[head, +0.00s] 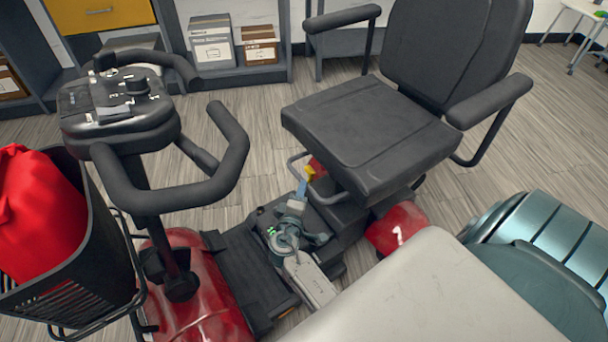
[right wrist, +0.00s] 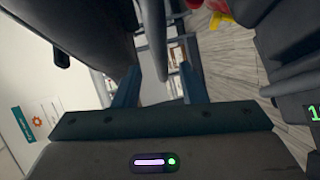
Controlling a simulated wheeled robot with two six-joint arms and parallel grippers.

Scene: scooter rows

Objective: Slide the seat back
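The black padded seat (head: 365,135) of a red mobility scooter stands in the middle of the head view, with its backrest (head: 455,45) and armrests. A grey bent bar (head: 293,163) shows under the seat's front edge, near a small yellow part (head: 310,173). My right gripper (head: 302,190) is just below and in front of that bar, under the seat's front. In the right wrist view its two fingers (right wrist: 160,88) are apart, with a grey bar (right wrist: 153,45) running between them. Whether the fingers touch the bar is unclear. My left gripper is not in view.
The handlebars and control panel (head: 118,105) stand left of my right gripper. A black basket (head: 85,250) holds a red bag (head: 38,215). Shelves with boxes (head: 211,42) stand behind the scooter. Bare floor (head: 235,190) shows between tiller and seat.

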